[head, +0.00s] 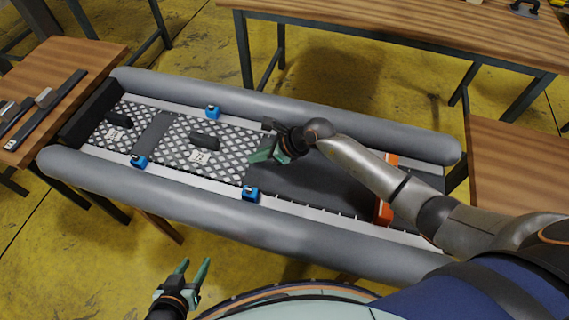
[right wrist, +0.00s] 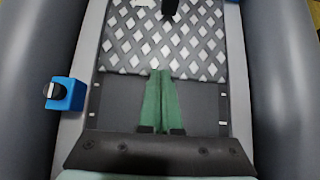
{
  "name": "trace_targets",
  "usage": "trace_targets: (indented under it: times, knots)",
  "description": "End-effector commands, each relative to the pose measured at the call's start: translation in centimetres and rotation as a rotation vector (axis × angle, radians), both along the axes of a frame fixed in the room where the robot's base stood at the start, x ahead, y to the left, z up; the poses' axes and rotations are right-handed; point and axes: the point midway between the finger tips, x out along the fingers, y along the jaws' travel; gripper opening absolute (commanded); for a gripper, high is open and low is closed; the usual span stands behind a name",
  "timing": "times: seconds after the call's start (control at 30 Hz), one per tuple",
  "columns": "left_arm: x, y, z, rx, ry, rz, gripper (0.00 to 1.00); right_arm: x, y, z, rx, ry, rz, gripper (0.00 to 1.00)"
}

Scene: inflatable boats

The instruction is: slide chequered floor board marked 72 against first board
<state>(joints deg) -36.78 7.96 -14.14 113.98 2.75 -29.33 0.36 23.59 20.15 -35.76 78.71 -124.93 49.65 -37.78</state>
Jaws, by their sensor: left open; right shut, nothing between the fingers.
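Two chequered floor boards lie in the grey inflatable boat (head: 330,240) in the head view. The first board (head: 99,139) is at the far left end. The second board (head: 232,148), with a black handle (head: 205,141) and a white mark too small to read surely, lies to its right. A plain dark strip of floor shows between them. My right gripper (head: 256,156) is shut and empty at the second board's right edge. In the right wrist view its fingertips (right wrist: 161,73) meet or overlap the board's near edge (right wrist: 120,62). My left gripper (head: 194,264) is open and empty, outside the boat.
Blue clamp-like blocks (head: 250,194) sit along both sides of the boat floor; one shows in the right wrist view (right wrist: 66,94). An orange part (head: 384,210) lies at the right end. Wooden tables (head: 400,32) stand around.

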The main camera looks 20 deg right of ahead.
Motion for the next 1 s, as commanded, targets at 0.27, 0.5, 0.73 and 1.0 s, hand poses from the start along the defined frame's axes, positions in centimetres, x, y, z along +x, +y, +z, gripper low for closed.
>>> trace_targets:
  times: [0.27, 0.5, 0.73, 1.0]
  knots:
    - [0.9, -0.5, -1.4, -0.005, -0.015, -0.011, 0.5, 3.3, 4.9, -0.4, -0.002, 0.001, 0.001, 0.0]
    - [1.1, -0.3, -1.1, -0.003, -0.025, -0.01, 0.5, 3.8, 5.7, -0.2, -0.003, 0.003, 0.0, 0.0]
    - [0.6, -0.2, -1.3, -0.001, -0.016, -0.008, 0.5, 3.7, 5.7, -0.2, -0.003, 0.005, 0.001, 0.0]
    - [0.3, -0.1, -0.5, 0.001, -0.007, -0.009, 0.5, 4.2, 4.5, 1.6, -0.004, 0.002, -0.001, 0.0]
